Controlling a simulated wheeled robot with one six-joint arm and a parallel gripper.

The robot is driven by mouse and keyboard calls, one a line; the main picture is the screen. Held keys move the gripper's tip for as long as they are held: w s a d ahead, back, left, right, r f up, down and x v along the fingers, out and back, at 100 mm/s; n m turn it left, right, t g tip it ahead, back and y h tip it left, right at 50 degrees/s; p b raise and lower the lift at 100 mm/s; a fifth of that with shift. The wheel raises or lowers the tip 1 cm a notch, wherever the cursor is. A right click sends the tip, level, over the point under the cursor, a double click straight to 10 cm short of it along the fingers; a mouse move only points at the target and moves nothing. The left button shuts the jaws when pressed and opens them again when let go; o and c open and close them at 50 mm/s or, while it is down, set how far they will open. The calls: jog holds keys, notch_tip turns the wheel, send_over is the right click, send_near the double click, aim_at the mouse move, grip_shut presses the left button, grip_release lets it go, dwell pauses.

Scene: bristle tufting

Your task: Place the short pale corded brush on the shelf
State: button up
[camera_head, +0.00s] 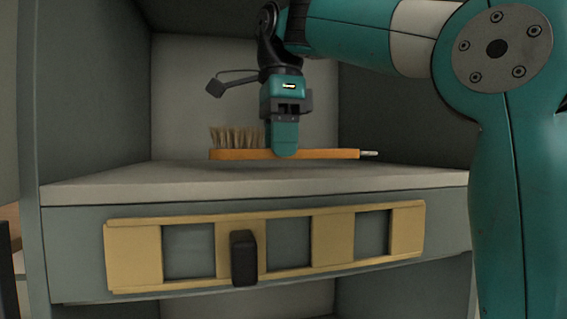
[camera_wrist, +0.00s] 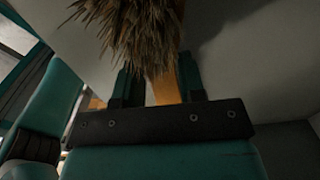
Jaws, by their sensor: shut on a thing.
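The brush has an orange wooden handle (camera_head: 327,154), pale brown bristles (camera_head: 236,138) pointing up at its left end, and a thin light tip at its right end. My gripper (camera_head: 285,150) is shut on the handle near the bristles, from above. The brush lies level, low over the grey shelf (camera_head: 240,180); I cannot tell whether it touches. In the wrist view the bristles (camera_wrist: 140,35) fill the upper middle and hide part of the handle (camera_wrist: 190,78) between the fingers of my gripper (camera_wrist: 160,88).
The shelf sits in a cabinet with a left side wall (camera_head: 95,90) and a back panel (camera_head: 195,85). Below its front edge is a yellow slotted rack (camera_head: 135,258) with a black block (camera_head: 244,258). The shelf surface around the brush looks clear.

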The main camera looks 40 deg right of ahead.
jog(key=shift+f+b, duration=0.35)
jog(key=shift+f, duration=0.55)
jog(key=shift+r, duration=0.2)
jog(key=o, duration=0.9)
jog(key=shift+f, duration=0.1)
jog(key=shift+o, duration=0.2)
jog(key=shift+r+p, duration=2.05)
jog(key=shift+r, duration=1.85)
